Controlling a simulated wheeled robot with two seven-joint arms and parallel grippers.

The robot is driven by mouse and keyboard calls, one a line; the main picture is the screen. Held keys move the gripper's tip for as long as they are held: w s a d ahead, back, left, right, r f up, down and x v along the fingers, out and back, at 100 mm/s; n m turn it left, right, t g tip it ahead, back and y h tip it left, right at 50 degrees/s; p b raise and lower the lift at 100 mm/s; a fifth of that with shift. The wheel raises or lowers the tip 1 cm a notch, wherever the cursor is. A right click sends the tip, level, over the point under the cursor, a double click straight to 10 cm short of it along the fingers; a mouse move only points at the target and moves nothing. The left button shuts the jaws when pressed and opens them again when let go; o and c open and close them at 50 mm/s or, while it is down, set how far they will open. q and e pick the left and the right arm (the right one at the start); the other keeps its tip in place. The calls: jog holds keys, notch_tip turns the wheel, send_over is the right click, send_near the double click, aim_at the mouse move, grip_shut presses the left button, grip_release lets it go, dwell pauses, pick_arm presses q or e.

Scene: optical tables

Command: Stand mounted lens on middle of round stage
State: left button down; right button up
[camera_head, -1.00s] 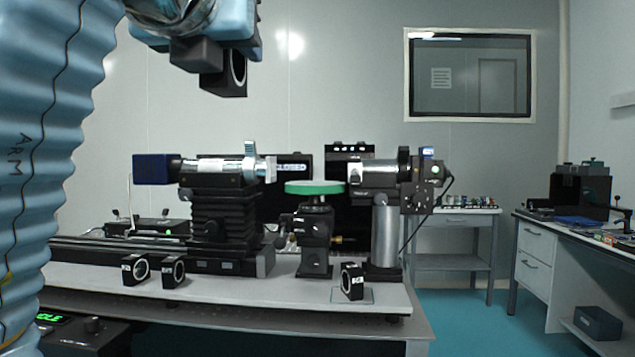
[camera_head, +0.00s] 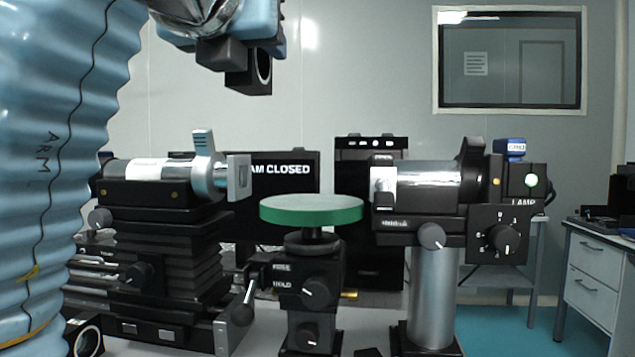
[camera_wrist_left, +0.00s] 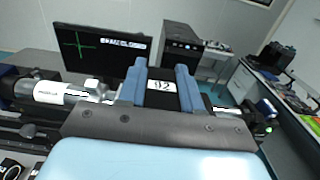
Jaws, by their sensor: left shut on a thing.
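The mounted lens (camera_head: 250,80) is a black block with a round lens in one face. My left gripper (camera_head: 240,52) is shut on it and holds it upright in the air. In the left wrist view, the lens mount (camera_wrist_left: 161,95) shows a white label between the blue fingers of my left gripper (camera_wrist_left: 160,88). The round stage (camera_head: 311,208) is a green-rimmed disc on a black post, with its top bare. The lens hangs above and to the left of the stage in the head view, clearly apart from it. My right gripper is not in view.
A silver barrel on a black bellows mount (camera_head: 160,170) stands left of the stage. A lamp unit (camera_head: 425,188) on a metal post (camera_head: 433,290) stands close on the right. A dark screen (camera_head: 285,185) is behind. Another mounted lens (camera_head: 86,338) stands at lower left.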

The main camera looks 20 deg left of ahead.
pick_arm(q)
jog(key=w+f, duration=0.3)
jog(key=w, duration=0.1)
jog(key=w+f, duration=0.3)
jog(key=w, duration=0.1)
jog(key=w+d+f, duration=0.1)
jog(key=w+f, duration=0.2)
jog(key=w, duration=0.1)
jog(key=shift+w+f, duration=0.15)
jog(key=shift+w, duration=0.15)
jog(key=shift+w+a+f, duration=0.1)
jog(key=shift+w+f, duration=0.05)
jog(key=shift+f, duration=0.4)
jog(key=shift+w+f, duration=0.1)
jog(key=shift+f, duration=1.1)
jog(key=shift+f, duration=0.15)
jog(key=c, duration=0.8)
grip_release()
